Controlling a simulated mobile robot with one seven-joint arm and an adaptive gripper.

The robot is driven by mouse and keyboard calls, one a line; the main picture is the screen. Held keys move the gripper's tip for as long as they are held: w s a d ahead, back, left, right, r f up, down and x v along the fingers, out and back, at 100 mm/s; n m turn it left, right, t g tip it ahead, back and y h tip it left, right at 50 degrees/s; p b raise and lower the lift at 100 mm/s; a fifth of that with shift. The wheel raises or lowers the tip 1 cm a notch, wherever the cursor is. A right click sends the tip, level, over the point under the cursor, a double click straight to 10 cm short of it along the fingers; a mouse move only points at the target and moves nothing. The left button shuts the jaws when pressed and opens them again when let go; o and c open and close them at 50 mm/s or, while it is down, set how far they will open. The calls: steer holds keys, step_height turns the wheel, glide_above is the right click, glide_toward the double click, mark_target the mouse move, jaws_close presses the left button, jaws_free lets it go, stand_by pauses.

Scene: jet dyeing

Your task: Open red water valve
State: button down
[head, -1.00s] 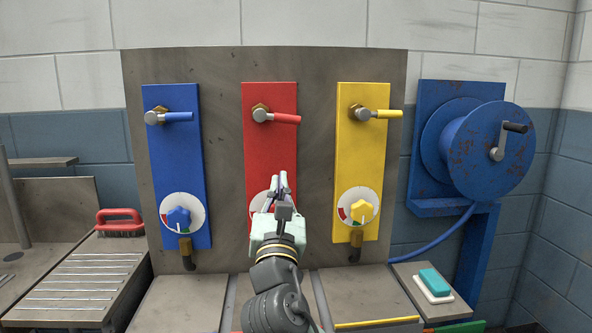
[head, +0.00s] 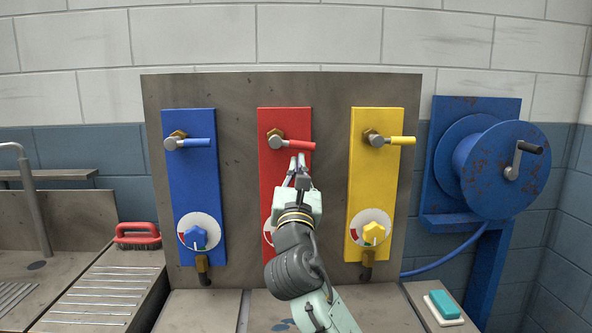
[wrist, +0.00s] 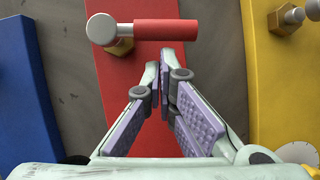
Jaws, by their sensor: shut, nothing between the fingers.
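The red water valve is a red lever handle (head: 296,145) on a silver hub (head: 275,140) with a brass nut, fixed high on a red panel (head: 284,118). The handle points right and is nearly level. It also shows at the top of the wrist view (wrist: 165,30). My gripper (head: 297,160) is shut and empty, just below the handle. In the wrist view its fingertips (wrist: 165,58) come together right under the handle; I cannot tell whether they touch it. My gripper hides most of the dial at the bottom of the red panel.
A blue panel (head: 188,155) with a blue lever stands to the left, and a yellow panel (head: 374,165) with a yellow lever to the right. Each has a dial and tap. A blue hose reel (head: 485,160) is far right. A red brush (head: 137,236) lies on the left counter.

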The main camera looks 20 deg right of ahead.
steer(key=shift+s+d+r+n+t+y+b, duration=0.1)
steer(key=shift+d+r+n+t+y+b, duration=0.1)
steer(key=shift+r+n+y, duration=0.45)
steer(key=shift+s+d+r+n+t+y+b, duration=0.1)
steer(key=shift+d+r+n+y, duration=0.15)
steer(key=shift+n, duration=0.8)
